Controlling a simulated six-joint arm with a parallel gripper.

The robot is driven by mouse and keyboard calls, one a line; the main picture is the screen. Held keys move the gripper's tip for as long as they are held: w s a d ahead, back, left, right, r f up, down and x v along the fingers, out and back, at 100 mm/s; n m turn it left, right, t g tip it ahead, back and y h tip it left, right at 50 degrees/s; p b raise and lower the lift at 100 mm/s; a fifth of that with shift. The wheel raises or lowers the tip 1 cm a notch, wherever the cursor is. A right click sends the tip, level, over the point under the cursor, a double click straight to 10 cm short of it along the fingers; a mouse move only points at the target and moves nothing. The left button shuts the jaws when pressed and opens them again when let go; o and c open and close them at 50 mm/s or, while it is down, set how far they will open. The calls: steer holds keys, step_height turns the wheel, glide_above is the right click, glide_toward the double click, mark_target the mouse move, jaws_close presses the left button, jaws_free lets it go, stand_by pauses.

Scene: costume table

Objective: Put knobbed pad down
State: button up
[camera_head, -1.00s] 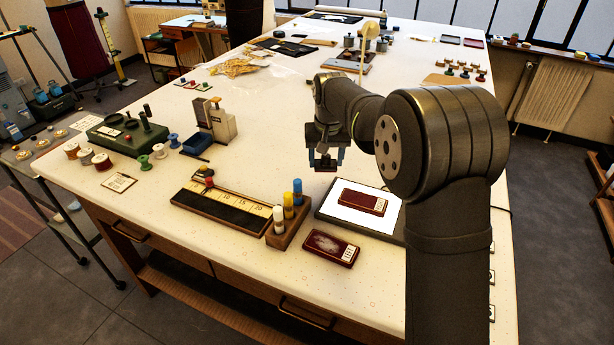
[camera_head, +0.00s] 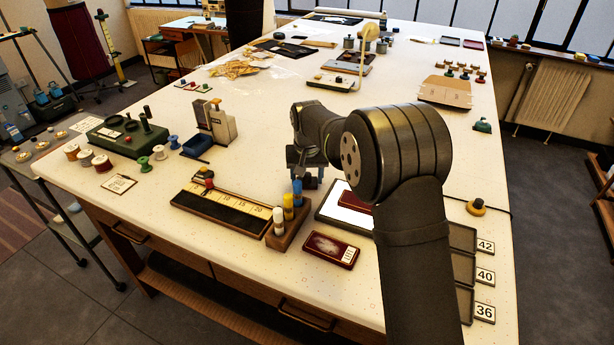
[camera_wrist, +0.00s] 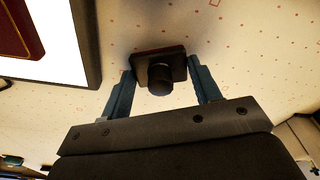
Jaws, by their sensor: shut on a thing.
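My gripper (camera_head: 303,182) is over the table between the ruler board and the dark-framed white panel. In the wrist view my gripper (camera_wrist: 165,82) is shut on the knobbed pad (camera_wrist: 173,57), a dark square pad with a round black knob pointing towards the wrist camera and a thin reddish edge. The two blue-grey fingers stand at its left and right sides. In the head view the pad is a small dark shape at my fingertips. I cannot tell whether its underside touches the white table (camera_head: 262,160).
The white panel (camera_head: 338,214) bears a maroon box (camera_head: 357,199), partly behind my arm. Another maroon box (camera_head: 331,249) lies in front. A wooden rack (camera_head: 287,225) with several coloured-capped tubes and the ruler board (camera_head: 226,210) stand left. Numbered trays (camera_head: 463,270) lie right.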

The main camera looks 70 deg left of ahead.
mark_target(307, 174)
steer(key=o, duration=0.9)
steer(key=shift+f, duration=0.1)
steer(key=r, duration=0.4)
steer(key=d+r, duration=0.1)
steer(key=r, duration=0.7)
steer(key=shift+s+d+r, duration=0.1)
steer(key=shift+s+d, duration=0.1)
steer(key=f, duration=0.4)
steer(key=a+f, duration=0.1)
steer(key=f, duration=0.7)
steer(key=shift+w+a+f, duration=0.15)
steer(key=shift+w+f, duration=0.05)
step_height(307, 174, up, 3)
steer(key=shift+f, duration=0.1)
steer(key=shift+r, duration=0.75)
